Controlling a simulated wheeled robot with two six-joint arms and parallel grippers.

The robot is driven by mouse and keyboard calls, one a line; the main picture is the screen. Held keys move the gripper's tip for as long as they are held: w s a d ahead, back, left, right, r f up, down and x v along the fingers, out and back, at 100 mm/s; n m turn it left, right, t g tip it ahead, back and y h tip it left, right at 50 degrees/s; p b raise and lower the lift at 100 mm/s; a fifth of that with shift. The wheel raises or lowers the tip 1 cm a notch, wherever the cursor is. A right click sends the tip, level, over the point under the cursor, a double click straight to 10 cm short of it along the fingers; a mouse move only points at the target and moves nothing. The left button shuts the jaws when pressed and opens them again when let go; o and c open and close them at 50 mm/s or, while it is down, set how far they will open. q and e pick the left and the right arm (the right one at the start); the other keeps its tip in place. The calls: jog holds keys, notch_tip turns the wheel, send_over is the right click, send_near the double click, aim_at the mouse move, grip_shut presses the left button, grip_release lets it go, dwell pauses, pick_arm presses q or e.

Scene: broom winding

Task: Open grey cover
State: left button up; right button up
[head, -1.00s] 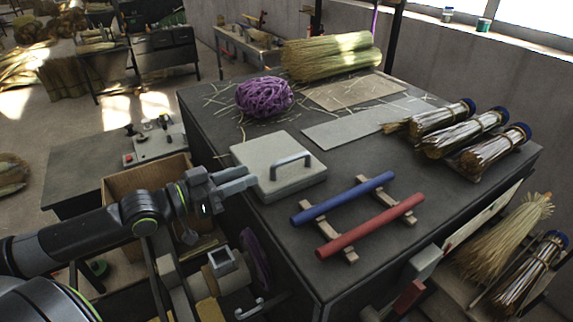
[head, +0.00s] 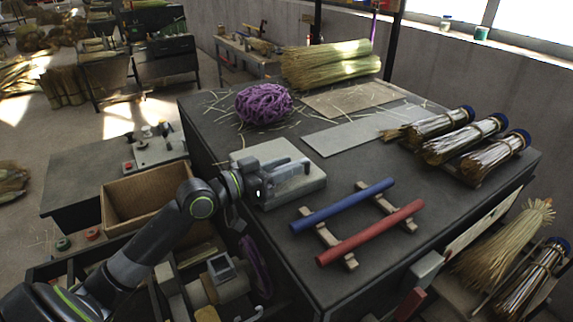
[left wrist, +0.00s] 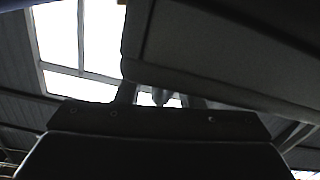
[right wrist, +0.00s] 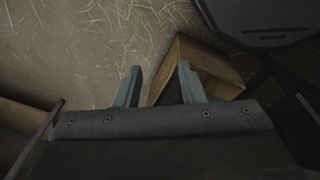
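The grey cover (head: 309,187) is a light square lid lying flat and closed on the near left part of the dark worktop, with a grey arched handle on top. My left gripper (head: 294,172) reaches over the cover from the left, its fingertips at the handle and hiding most of it. In the left wrist view its fingers (left wrist: 160,98) stand apart, with a small grey piece showing between them; I cannot tell if they touch the handle. My right gripper (right wrist: 158,86) is open and empty above the straw-strewn floor.
A blue rod (head: 343,205) and a red rod (head: 372,231) lie on wooden rests right of the cover. A purple cord bundle (head: 264,104) lies behind it. Tied straw bundles (head: 465,138) lie at the right.

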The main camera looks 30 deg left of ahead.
pick_arm(q)
jog(key=shift+w+d, duration=0.15)
jog(key=shift+w, duration=0.1)
grip_shut()
dwell(0.4)
